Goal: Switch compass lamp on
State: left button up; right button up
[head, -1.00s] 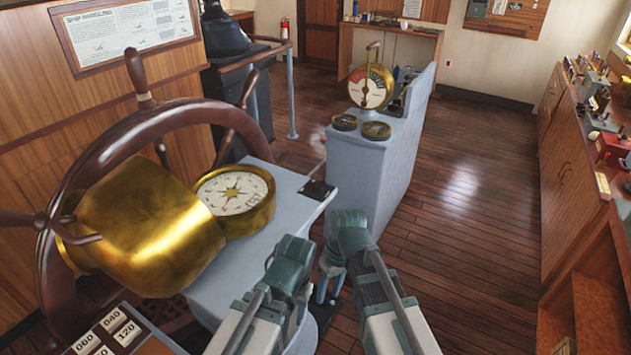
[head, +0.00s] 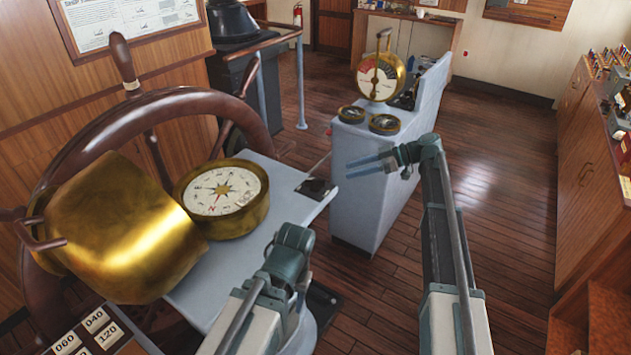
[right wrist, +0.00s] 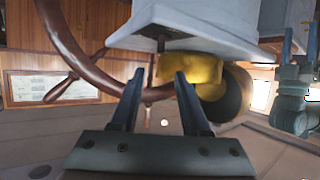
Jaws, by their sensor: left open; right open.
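The brass compass (head: 222,198) sits on the grey pedestal (head: 268,205), its white dial facing up. A large brass hood (head: 120,235) is tilted beside it, against the wheel. A small black plate (head: 316,188) lies on the pedestal's right corner; whether its switch is on or off is too small to tell. My right gripper (head: 356,168) is open and empty, to the right of the plate and apart from it, pointing left. Its spread fingers also show in the right wrist view (right wrist: 157,85). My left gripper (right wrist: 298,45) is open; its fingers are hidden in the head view.
The wooden steering wheel (head: 150,105) stands at the left. A grey engine telegraph stand (head: 375,190) with a brass dial (head: 380,78) and two small round instruments stands behind my right gripper. Number cards (head: 85,340) are at bottom left. Open floor lies to the right.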

aim_at(321, 179)
jog(key=b+x, duration=0.4)
jog(key=x, duration=0.7)
jog(key=shift+f, duration=0.2)
jog(key=shift+x, duration=0.85)
jog(key=shift+s+r, duration=0.1)
jog(key=shift+c, duration=0.3)
grip_shut()
